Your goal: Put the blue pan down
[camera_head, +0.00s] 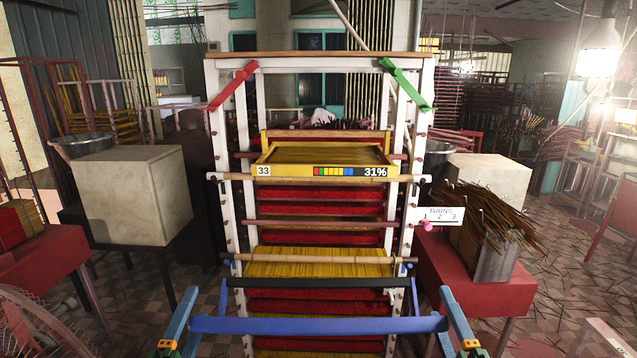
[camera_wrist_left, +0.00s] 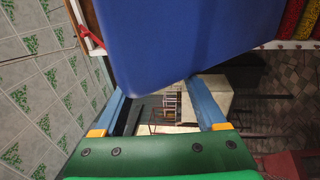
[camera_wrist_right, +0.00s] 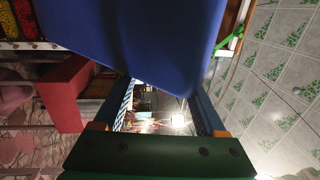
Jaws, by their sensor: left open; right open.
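The blue pan (camera_head: 318,326) shows in the head view as a wide blue bar across the lower middle, in front of the white rack. Narrow blue side pieces rise behind it to a dark crossbar. In the left wrist view the pan (camera_wrist_left: 180,35) is a broad blue panel close above the fingers, and likewise in the right wrist view (camera_wrist_right: 150,40). My left gripper (camera_head: 182,318) is open at the pan's left end. My right gripper (camera_head: 458,318) is open at its right end. Whether the fingers touch the pan cannot be told.
The white rack (camera_head: 222,160) holds red and yellow layers and a yellow tray (camera_head: 320,171) marked 33 and 31%. A pale block (camera_head: 135,195) stands left. A red table (camera_head: 480,282) with incense sticks (camera_head: 495,215) and a "TURNS" sign (camera_head: 441,214) are right.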

